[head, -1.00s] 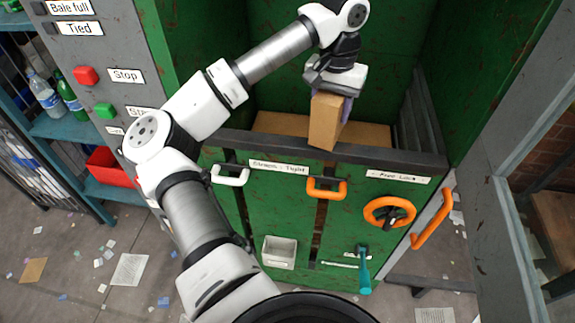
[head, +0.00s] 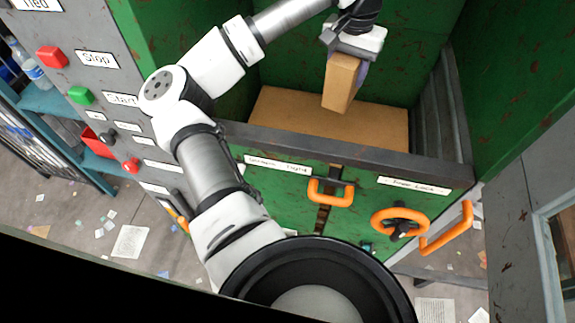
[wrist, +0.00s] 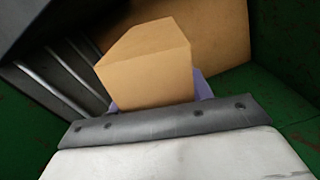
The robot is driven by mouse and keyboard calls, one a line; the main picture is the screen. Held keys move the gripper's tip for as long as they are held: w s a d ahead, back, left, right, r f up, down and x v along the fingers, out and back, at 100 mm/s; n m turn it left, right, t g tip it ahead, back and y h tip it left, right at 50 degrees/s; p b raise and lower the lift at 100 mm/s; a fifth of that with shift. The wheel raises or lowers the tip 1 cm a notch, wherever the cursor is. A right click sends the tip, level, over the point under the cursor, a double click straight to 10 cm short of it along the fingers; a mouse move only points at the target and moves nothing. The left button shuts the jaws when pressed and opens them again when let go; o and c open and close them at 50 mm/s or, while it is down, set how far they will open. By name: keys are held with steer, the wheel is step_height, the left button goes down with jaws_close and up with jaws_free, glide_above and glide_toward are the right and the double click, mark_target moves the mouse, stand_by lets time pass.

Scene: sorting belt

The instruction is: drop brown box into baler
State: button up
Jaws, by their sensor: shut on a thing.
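The brown box (head: 341,82) hangs below my gripper (head: 352,66), which is shut on it. It is held upright over the open chamber of the green baler (head: 297,187), behind the dark top edge of the front door. In the wrist view the box (wrist: 150,65) fills the middle, with bits of the purple-grey finger pads showing at its sides. A larger flat brown cardboard surface (head: 290,116) lies inside the chamber beneath the box. The box appears apart from it.
Orange handles and an orange wheel (head: 400,222) stick out of the door. A grey panel with red and green buttons (head: 80,95) stands at left. The green right wall (head: 520,85) bounds the chamber.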

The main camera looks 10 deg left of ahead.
steer(key=shift+f+b, duration=0.55)
steer(key=shift+f, duration=1.1)
steer(key=o, duration=1)
steer(key=shift+r, duration=0.15)
step_height(320, 180, up, 14)
steer(key=b, duration=0.3)
steer(key=shift+f, duration=0.2)
